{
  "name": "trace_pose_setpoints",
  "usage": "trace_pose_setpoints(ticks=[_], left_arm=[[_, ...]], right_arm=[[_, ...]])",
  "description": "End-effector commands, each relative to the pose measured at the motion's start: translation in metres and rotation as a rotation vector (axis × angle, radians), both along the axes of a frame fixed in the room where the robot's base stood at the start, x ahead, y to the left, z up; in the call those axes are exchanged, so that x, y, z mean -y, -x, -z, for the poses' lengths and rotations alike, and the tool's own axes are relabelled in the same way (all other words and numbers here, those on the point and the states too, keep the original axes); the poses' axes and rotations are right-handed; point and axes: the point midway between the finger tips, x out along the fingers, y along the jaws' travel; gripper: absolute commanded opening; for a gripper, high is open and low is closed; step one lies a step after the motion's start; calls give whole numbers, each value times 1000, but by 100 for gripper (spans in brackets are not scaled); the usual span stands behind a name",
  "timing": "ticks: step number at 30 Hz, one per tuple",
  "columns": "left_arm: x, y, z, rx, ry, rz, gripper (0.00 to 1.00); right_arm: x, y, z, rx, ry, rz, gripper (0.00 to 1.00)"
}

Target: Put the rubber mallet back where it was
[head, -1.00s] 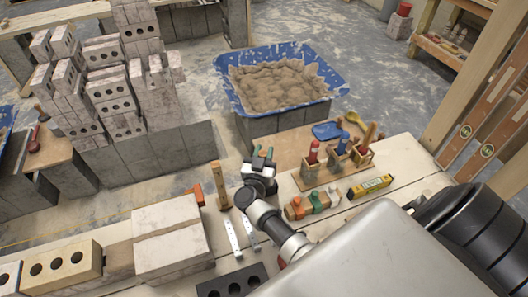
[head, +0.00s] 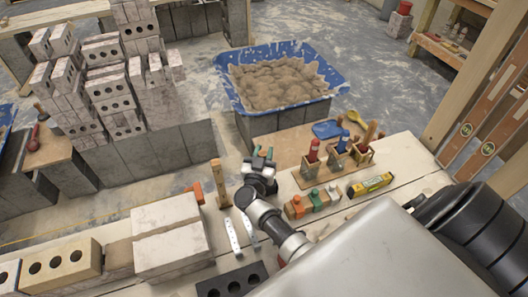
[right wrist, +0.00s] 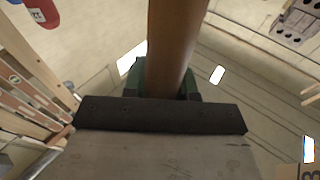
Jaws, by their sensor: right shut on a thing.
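My right gripper (head: 262,160) is over the near bench, past the metal straps and left of the tool rack. In the right wrist view its green fingertips (right wrist: 163,80) are shut on a brown, round wooden handle (right wrist: 176,45), which I take to be the rubber mallet's. The mallet's head is out of that view, and in the head view the mallet is too small and covered to make out clearly. My left gripper is not in view.
A wooden rack with upright tools, including a red-handled one (head: 313,150), stands right of the gripper. An upright wooden piece (head: 220,184) stands left. A blue mortar tub (head: 335,82) is beyond.

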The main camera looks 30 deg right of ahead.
Motion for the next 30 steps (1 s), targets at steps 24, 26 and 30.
trace_pose_setpoints(ticks=[24, 26, 30], left_arm=[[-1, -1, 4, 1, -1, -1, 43], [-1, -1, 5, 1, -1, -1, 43], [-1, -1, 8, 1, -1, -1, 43]], right_arm=[[-28, 25, 8, -2, -6, 0, 57], [-37, 33, 10, -2, -5, 0, 57], [-57, 51, 13, 0, -5, 1, 57]])
